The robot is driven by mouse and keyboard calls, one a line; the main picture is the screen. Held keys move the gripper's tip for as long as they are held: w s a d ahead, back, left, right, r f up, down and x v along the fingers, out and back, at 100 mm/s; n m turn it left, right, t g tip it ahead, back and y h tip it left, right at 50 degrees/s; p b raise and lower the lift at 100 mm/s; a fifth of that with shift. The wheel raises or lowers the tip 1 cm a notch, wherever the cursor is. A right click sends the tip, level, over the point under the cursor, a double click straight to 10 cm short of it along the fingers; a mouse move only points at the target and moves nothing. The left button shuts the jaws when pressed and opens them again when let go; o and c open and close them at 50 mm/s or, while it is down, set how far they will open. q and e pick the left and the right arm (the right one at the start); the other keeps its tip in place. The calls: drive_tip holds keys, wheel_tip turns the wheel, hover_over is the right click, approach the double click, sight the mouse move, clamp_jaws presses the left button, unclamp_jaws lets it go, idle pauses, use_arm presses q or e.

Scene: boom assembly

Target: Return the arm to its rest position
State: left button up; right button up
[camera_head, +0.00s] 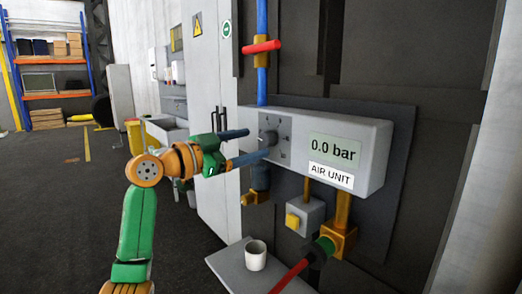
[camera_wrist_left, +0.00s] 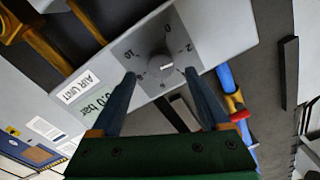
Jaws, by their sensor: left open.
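My left arm (camera_head: 138,222), green and orange, reaches in from the left toward the air unit. My left gripper (camera_head: 259,143) is open, its two blue fingers pointing at the round knob (camera_head: 268,138) on the panel's left end. In the left wrist view the open fingers (camera_wrist_left: 160,76) lie on either side of the grey knob (camera_wrist_left: 160,65), with visible gaps and nothing held. How far the fingertips are from the panel is hard to tell. My right gripper is not in view.
The white air unit (camera_head: 375,150) has a display (camera_head: 335,150) reading 0.0 bar. A white cup (camera_head: 255,255) stands on a small shelf (camera_head: 228,262). Open floor (camera_head: 60,220) lies left.

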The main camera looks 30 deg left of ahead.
use_arm(q)
drive_tip(key=v, duration=0.3)
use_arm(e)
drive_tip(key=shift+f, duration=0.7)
use_arm(q)
drive_tip(key=shift+w, duration=0.1)
